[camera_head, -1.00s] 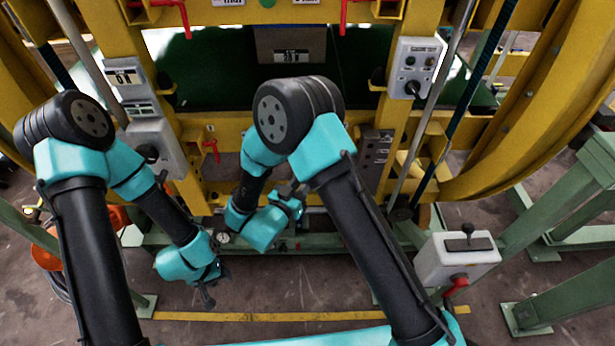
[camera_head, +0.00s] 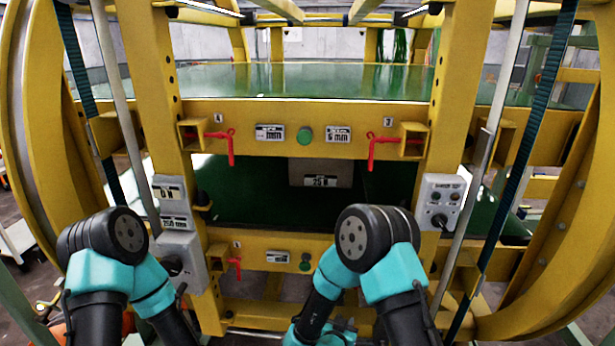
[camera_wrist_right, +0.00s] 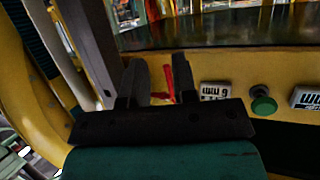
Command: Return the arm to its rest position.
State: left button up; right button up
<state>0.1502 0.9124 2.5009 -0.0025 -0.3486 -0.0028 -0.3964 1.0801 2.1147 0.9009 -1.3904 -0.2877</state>
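The ring inverter (camera_head: 309,115) is a yellow frame with big curved rings and green plates, filling the head view. My left arm (camera_head: 102,236) stands bent at the lower left; its gripper is below the picture. My right arm (camera_head: 375,238) stands bent right of centre, its lower links partly cut off by the bottom edge. In the right wrist view, my right gripper (camera_wrist_right: 158,78) shows two dark fingers apart with nothing held. Beyond them, upside down, are a red handle (camera_wrist_right: 180,80), a label plate and a green button (camera_wrist_right: 262,103).
Red handles (camera_head: 230,146) stick out from the upper crossbar. A grey control box (camera_head: 440,203) sits on the right post, and another (camera_head: 180,258) on the left post. Slanted rods and dark straps flank both posts. A grey block (camera_head: 320,173) sits in the middle gap.

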jog(key=s+d+f+n+g+y, duration=0.1)
jog(key=s+d+f+g+y, duration=0.3)
jog(key=s, duration=0.6)
jog(key=s+d+f+n+g+y, duration=0.2)
jog(key=s+d+f+g+y, duration=0.3)
jog(key=s, duration=0.5)
notch_tip(320, 180, down, 2)
jog(key=d+g, duration=0.2)
jog(key=shift+d+f+g+y, duration=0.25)
jog(key=shift+d+g+y, duration=0.05)
jog(key=shift+d+g, duration=0.1)
pick_arm(q)
jog(key=shift+c, duration=0.3)
